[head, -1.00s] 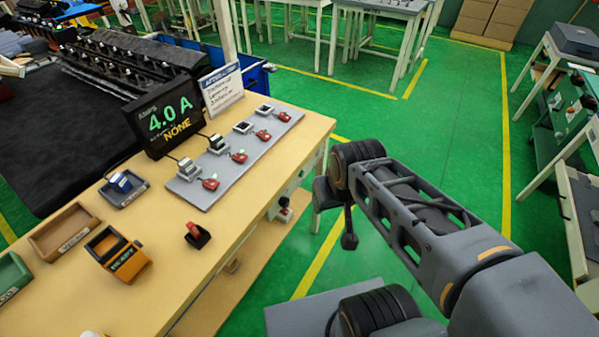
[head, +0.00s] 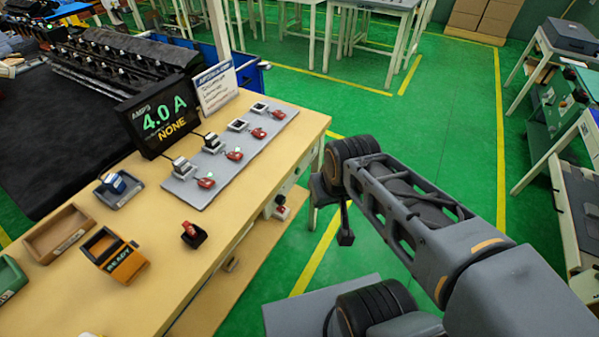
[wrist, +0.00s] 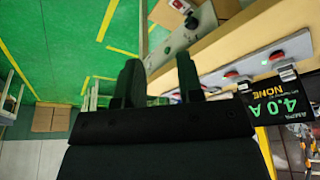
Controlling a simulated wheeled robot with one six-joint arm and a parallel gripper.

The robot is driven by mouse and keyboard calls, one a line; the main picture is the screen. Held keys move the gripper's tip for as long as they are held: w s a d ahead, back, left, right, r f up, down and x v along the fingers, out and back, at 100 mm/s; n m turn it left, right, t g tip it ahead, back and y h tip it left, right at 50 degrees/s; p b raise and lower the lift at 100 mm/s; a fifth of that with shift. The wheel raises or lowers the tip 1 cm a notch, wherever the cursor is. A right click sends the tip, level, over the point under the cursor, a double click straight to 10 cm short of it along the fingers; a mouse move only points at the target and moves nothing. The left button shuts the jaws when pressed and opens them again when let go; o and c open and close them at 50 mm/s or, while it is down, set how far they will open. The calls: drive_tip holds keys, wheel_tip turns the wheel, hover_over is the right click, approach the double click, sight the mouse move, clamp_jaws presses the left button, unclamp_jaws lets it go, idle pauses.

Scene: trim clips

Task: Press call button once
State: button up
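A small white box with a red top (head: 281,212), which looks like a call button, sits low on the front side of the wooden workbench (head: 240,190). In the wrist view the red button (wrist: 181,5) shows at the top edge, partly cut off, near a grey panel. My gripper (head: 345,226) hangs in the air to the right of the bench, apart from the button. In the wrist view my gripper (wrist: 160,82) has its two dark fingers apart with nothing between them.
On the bench stand an amps display (head: 160,115) reading 4.0 A and NONE, a grey plate (head: 215,172) with several red-handled clips, a red-and-black switch (head: 193,234) and small trays.

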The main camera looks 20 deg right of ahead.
clamp_jaws()
idle(1.2)
